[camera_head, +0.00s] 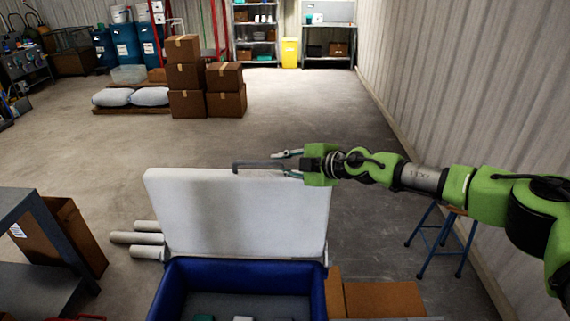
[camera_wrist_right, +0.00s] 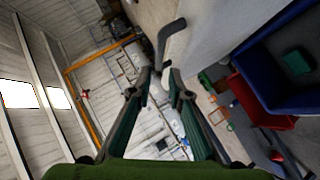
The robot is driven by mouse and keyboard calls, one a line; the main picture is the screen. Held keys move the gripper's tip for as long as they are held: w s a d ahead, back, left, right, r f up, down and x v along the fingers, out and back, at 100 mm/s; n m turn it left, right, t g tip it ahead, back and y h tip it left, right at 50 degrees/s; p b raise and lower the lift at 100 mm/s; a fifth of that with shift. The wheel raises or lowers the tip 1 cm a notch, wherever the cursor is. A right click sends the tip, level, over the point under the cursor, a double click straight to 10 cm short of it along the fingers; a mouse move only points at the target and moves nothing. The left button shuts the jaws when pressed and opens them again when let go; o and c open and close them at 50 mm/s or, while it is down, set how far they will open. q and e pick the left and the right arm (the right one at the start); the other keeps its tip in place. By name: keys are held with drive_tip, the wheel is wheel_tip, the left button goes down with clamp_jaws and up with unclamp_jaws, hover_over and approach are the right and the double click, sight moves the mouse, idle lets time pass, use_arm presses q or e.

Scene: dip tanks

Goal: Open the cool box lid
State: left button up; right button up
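The cool box (camera_head: 176,292) is blue and stands at the bottom of the head view. Its white lid (camera_head: 225,215) stands raised, close to upright, at the far side of the box, so the box is open. A dark grey handle (camera_head: 258,163) runs along the lid's top edge. My right gripper (camera_head: 284,164) is at the handle's right end, its two fingers apart. In the right wrist view the handle (camera_wrist_right: 170,38) reaches toward the gap between the fingertips (camera_wrist_right: 160,76); I see no firm contact. My left gripper is not in view.
A blue-legged stool (camera_head: 440,238) stands right of the lid. Cardboard boxes (camera_head: 375,299) are beside the cool box. Pale tubes (camera_head: 137,238) lie left of it. A dark table (camera_head: 45,235) is at the left edge. Stacked cartons (camera_head: 187,75) stand farther back, with open floor between.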

drive_tip(key=shift+v, duration=0.8)
